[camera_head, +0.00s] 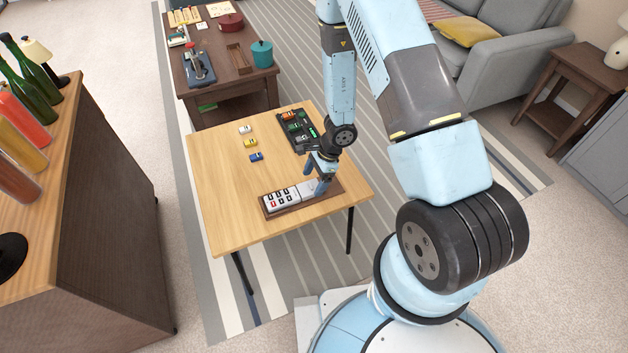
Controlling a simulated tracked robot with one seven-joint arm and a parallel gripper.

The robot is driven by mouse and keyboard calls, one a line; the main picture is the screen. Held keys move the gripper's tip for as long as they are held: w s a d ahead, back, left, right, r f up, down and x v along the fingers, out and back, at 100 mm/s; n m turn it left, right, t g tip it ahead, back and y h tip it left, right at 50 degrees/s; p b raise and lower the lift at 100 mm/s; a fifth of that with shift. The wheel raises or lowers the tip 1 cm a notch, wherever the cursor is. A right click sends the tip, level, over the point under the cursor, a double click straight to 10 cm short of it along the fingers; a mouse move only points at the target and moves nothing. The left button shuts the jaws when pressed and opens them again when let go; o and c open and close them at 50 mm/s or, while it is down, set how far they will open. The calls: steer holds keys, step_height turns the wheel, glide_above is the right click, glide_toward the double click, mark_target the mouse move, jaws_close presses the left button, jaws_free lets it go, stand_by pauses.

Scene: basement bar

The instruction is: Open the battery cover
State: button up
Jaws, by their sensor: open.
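A white remote-like device (280,199) with dark buttons and one red button lies on a brown tray (330,198) near the front edge of the light wooden table (217,185). A plain pale section (306,188) at its right end looks like the battery cover; whether it is shut is too small to tell. My gripper (321,187) is open and points down at the right end of the device. The fingertips are close to the pale section; I cannot tell whether they touch it. My gripper hides part of that end.
Small toy cars, white, yellow and blue (256,157), stand at the table's left back. A black tray (297,130) with several coloured items lies behind my gripper. A bar counter with bottles (42,90) stands at left. The table's left front is clear.

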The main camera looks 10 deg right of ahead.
steer(key=shift+a+f, duration=0.15)
steer(key=shift+f, duration=0.25)
